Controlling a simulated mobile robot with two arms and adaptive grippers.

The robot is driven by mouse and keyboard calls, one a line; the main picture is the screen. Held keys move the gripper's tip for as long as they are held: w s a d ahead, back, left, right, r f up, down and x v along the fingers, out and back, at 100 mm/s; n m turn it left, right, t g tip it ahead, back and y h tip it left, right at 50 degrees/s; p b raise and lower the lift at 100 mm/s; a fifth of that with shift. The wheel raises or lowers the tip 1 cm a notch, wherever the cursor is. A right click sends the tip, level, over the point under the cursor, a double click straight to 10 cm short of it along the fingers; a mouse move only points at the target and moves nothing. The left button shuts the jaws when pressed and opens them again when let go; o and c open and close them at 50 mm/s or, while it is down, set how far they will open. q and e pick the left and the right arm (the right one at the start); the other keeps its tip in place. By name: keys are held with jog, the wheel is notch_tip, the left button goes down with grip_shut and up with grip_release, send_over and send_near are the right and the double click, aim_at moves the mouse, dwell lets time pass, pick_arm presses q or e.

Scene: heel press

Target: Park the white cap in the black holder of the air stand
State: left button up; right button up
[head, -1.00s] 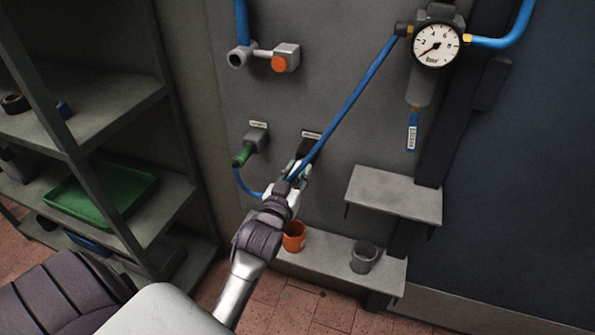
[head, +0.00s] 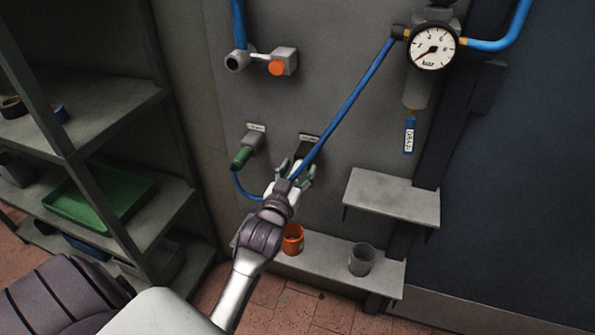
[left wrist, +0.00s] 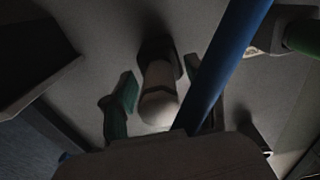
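The white cap (left wrist: 158,108) is in the left wrist view, its rounded end toward me. Its far end meets the black holder (left wrist: 157,57) on the grey panel; how deep it sits is hidden. My left gripper (left wrist: 160,90) is open around the cap, with a green-padded finger on each side and a visible gap at the left one. In the head view the gripper (head: 298,172) is at the panel below a small label, and it mostly hides the cap and holder. My right gripper is not in view.
A blue hose (head: 345,105) runs from the gauge (head: 433,46) closely past my left gripper. A green-ended fitting (head: 242,156) is left of it. Below, a shelf (head: 320,263) bears an orange cup (head: 292,239) and a grey cup (head: 361,259). An empty ledge (head: 392,197) juts out right.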

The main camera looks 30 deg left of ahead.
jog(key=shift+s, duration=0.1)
pick_arm(q)
jog(key=shift+s+d, duration=0.1)
jog(key=shift+s, duration=0.15)
jog(key=v, duration=0.7)
jog(key=shift+s, duration=0.3)
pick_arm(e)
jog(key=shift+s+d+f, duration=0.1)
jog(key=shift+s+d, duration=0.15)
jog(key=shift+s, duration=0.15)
pick_arm(q)
jog(key=shift+r, duration=0.1)
